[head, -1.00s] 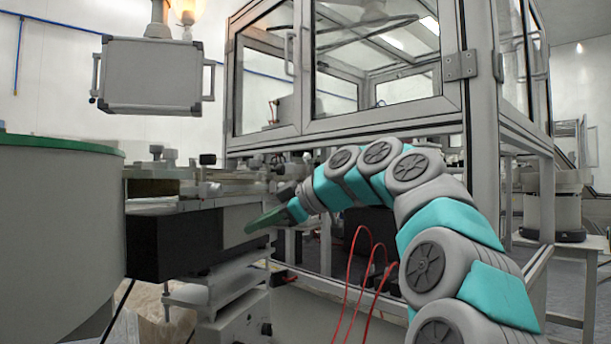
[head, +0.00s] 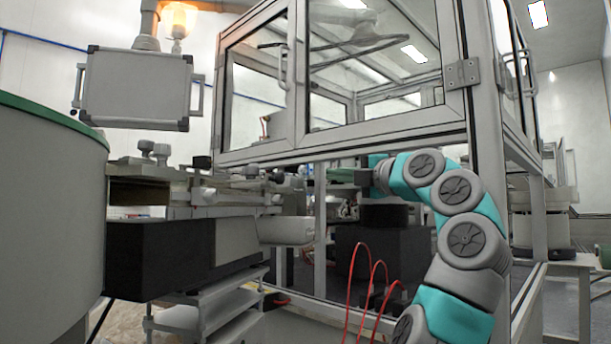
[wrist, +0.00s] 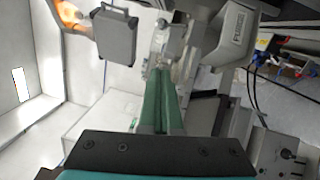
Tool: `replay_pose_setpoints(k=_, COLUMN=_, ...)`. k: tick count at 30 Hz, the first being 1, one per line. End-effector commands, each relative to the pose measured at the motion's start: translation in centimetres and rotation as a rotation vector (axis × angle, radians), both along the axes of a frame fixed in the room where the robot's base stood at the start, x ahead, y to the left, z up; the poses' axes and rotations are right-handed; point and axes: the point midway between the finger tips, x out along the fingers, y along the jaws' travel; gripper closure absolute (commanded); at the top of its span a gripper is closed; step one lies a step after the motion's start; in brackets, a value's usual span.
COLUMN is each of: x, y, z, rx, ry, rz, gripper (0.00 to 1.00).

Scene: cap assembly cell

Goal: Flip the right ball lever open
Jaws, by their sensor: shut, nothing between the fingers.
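I cannot make out the right ball lever for certain in either view. In the wrist view, small blue, red and yellow parts (wrist: 280,60) sit at the upper right, too small to identify. A panel with a dark knob (wrist: 288,154) is at the lower right. My gripper (head: 340,176) is at mid-height in the head view, fingers pointing left, in front of the glazed cabinet's lower opening. In the wrist view its green fingers (wrist: 160,72) lie together, shut and empty. I see no contact with anything at the fingertips.
The rail assembly with knobs (head: 235,190) lies left of my gripper. A large round drum (head: 50,200) fills the left edge. Red cables (head: 365,265) loop up below my arm. The framed cabinet (head: 350,130) stands behind; a grey case (head: 137,88) hangs at the upper left.

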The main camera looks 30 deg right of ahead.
Motion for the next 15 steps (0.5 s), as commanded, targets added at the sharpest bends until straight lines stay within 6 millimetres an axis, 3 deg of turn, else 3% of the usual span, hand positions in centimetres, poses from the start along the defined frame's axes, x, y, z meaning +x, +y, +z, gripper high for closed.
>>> replay_pose_setpoints(k=10, x=0.2, y=0.0, z=0.0, rx=0.001, ry=0.000, rz=0.000, gripper=1.00)
replay_pose_setpoints(k=15, x=1.6, y=0.4, z=0.2, rx=0.002, ry=0.003, rz=0.001, gripper=1.00)
